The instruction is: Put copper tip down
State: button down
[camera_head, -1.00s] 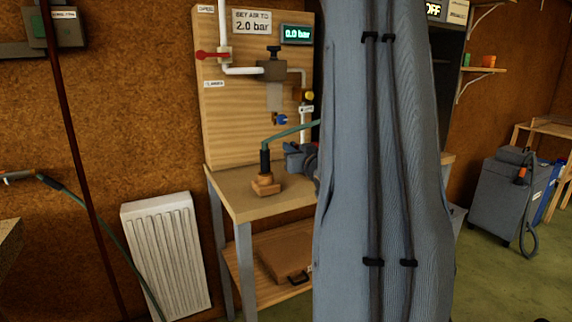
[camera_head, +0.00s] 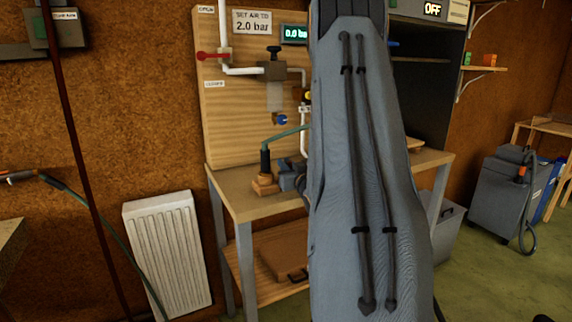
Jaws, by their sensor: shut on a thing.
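I cannot make out a copper tip anywhere. A black-handled tool (camera_head: 265,161) with a teal hose stands upright in a small wooden block (camera_head: 264,185) on the workbench (camera_head: 238,197), left of my arm.
A wooden board (camera_head: 236,125) with pipes, a red-handled valve (camera_head: 213,55) and an air display rises behind the bench. A white radiator (camera_head: 168,254) stands left. A grey machine (camera_head: 497,197) stands right.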

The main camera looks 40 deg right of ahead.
jog(key=shift+f, duration=0.2)
jog(key=c, duration=1.8)
grip_release()
jog(key=shift+o, duration=0.2)
